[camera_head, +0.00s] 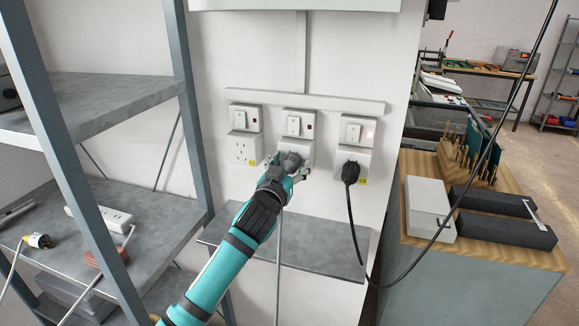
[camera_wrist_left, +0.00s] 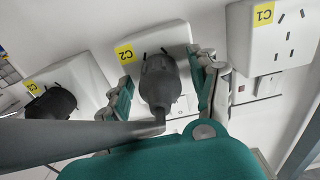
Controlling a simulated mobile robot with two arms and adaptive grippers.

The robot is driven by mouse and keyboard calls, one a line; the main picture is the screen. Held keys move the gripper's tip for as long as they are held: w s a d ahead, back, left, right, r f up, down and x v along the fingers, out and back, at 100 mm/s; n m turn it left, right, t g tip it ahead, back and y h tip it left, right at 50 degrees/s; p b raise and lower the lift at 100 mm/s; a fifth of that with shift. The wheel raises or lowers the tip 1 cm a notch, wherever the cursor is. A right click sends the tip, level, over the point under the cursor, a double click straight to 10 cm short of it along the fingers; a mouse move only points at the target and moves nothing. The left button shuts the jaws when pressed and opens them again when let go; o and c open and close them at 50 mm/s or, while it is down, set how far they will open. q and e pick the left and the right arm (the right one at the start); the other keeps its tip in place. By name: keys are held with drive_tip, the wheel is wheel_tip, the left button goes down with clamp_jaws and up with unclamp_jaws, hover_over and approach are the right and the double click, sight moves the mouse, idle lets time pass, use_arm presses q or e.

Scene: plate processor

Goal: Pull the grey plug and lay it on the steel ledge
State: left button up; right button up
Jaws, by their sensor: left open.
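The grey plug (camera_head: 291,159) sits in the middle wall socket, and its grey cord (camera_head: 279,250) hangs straight down. In the left wrist view the plug (camera_wrist_left: 160,82) looks dark grey and stands in the socket labelled C2 (camera_wrist_left: 152,42). My left gripper (camera_head: 287,167) is at this plug. In the wrist view its open fingers lie on either side of the plug body, with a visible gap on at least the right side. The steel ledge (camera_head: 325,247) juts from the wall below the sockets and looks bare. My right gripper is not in view.
A black plug (camera_head: 350,172) with a black cord sits in the right socket. The left socket (camera_head: 242,148), labelled C1 in the wrist view, is empty. A metal shelf (camera_head: 150,215) stands at left, and a wooden-topped cabinet (camera_head: 480,252) stands at right.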

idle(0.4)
use_arm(q)
clamp_jaws()
idle(0.4)
drive_tip(key=shift+s+p, duration=0.1)
drive_tip(key=shift+p, duration=0.2)
drive_tip(key=shift+s+a, duration=0.1)
drive_tip(key=shift+s, duration=0.05)
drive_tip(key=shift+s+a+r+p, duration=0.1)
drive_tip(key=shift+s+a+p, duration=0.1)
drive_tip(key=shift+s+p, duration=0.35)
drive_tip(key=shift+s+a, duration=0.15)
drive_tip(key=shift+s, duration=0.35)
drive_tip(key=shift+p+v, duration=0.9)
drive_tip(key=shift+v, duration=0.75)
